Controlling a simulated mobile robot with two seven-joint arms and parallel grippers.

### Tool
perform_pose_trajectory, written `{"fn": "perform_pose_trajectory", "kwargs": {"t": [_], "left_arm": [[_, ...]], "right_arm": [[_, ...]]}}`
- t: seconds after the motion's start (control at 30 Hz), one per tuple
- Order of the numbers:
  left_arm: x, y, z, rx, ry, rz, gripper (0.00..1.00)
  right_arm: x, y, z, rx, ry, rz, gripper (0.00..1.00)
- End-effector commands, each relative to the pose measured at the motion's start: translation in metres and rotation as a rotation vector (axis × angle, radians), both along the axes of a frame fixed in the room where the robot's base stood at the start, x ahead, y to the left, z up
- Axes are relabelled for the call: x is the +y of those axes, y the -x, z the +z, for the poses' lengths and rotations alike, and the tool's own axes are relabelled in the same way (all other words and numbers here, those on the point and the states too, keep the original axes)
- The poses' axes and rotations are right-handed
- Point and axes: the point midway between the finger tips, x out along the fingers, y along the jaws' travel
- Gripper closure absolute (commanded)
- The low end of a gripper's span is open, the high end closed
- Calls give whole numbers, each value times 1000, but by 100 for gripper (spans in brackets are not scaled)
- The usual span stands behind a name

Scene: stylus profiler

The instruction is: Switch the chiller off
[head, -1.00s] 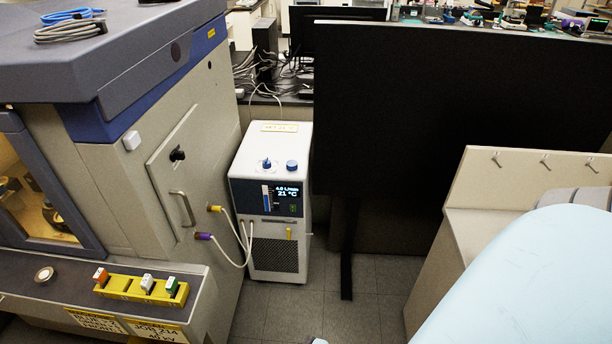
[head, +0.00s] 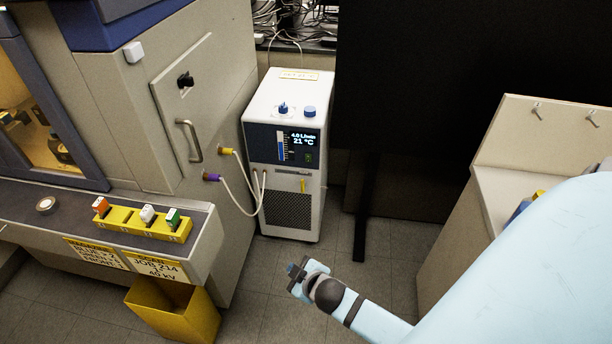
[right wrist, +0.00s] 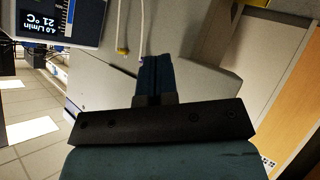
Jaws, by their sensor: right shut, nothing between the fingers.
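The chiller (head: 285,150) is a white and dark blue box on the floor beside the large machine. Its lit display (head: 303,138) reads 4.0 L/min and 21 °C, and a small green-marked switch (head: 309,156) sits below it at the right. The display also shows upside down in the right wrist view (right wrist: 38,27). My right gripper (head: 297,270) is shut and empty, in front of and below the chiller, apart from it. In the right wrist view its closed fingers (right wrist: 155,75) point toward the hose fittings. My left gripper is not in view.
The large machine (head: 165,90) stands left of the chiller, with hoses joining them at a yellow (head: 226,151) and a purple fitting (head: 210,177). A yellow bin (head: 170,310) stands below its ledge. A black panel (head: 420,110) is at right.

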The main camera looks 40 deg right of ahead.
Motion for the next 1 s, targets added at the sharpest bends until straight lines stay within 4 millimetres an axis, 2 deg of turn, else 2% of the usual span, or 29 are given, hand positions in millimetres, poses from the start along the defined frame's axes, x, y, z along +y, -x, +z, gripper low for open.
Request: {"fn": "perform_pose_trajectory", "kwargs": {"t": [0.03, 0.1, 0.2, 0.4, 0.6, 0.7, 0.83, 1.0], "left_arm": [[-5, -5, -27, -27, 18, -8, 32], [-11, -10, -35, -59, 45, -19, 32], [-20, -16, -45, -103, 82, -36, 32], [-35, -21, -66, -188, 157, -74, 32], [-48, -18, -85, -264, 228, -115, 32], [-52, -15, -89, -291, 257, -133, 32], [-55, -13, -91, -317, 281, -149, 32], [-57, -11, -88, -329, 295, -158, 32]], "right_arm": [[-15, -26, -39, -17, 84, -11, 100], [-37, -55, -60, -33, 200, -31, 100], [-68, -96, -83, -57, 363, -69, 100], [-130, -172, -111, -98, 676, -182, 100], [-184, -233, -112, -131, 954, -327, 100], [-204, -252, -106, -140, 1060, -393, 100], [-220, -268, -96, -148, 1149, -453, 100], [-227, -274, -86, -151, 1196, -485, 100]]}}
